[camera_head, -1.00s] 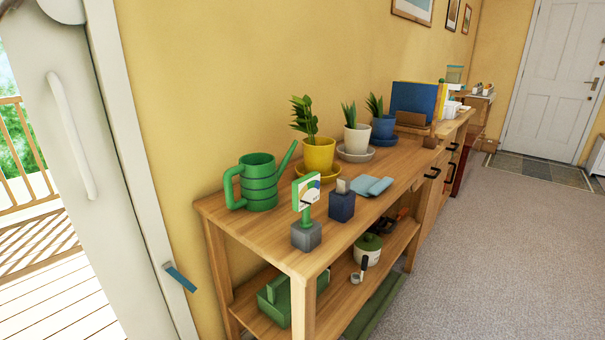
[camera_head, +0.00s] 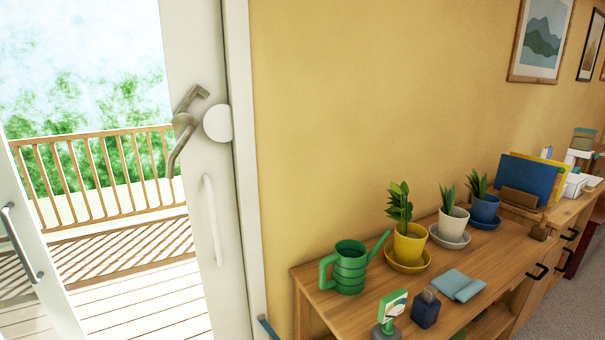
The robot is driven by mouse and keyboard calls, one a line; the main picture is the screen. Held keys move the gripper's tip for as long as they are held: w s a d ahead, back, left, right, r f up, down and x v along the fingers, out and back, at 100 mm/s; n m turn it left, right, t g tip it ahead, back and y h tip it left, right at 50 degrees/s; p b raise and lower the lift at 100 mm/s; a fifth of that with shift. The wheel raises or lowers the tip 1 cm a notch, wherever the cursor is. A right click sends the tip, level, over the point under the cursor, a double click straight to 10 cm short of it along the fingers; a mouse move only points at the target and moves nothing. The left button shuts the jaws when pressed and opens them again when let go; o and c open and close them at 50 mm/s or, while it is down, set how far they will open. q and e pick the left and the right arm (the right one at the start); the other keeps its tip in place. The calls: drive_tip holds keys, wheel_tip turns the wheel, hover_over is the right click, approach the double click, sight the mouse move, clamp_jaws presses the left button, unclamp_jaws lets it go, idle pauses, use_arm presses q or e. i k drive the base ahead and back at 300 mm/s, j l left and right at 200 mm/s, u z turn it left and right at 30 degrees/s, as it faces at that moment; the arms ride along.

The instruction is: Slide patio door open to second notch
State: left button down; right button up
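A white door panel (camera_head: 187,58) stands upright beside the yellow wall. It carries a long white pull handle (camera_head: 212,220), a bent metal lever (camera_head: 184,130) above that, and a round white disc (camera_head: 217,123) at its right edge. A second white panel (camera_head: 28,235) with a grey bar handle (camera_head: 20,243) is at the far left, cut off by the frame. Between the two panels is a wide gap or clear pane onto the deck; I cannot tell whether glass fills it. No notches can be made out. Neither of my grippers is in view.
A wooden bench (camera_head: 310,278) stands along the wall right of the door, with a green watering can (camera_head: 349,270), potted plants and small items on it. A blue strip (camera_head: 268,328) juts out low by the door frame. Outside are a deck (camera_head: 150,290) and a railing (camera_head: 100,170).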

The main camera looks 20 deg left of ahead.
sight(192, 30)
drive_tip(key=u, duration=1.8)
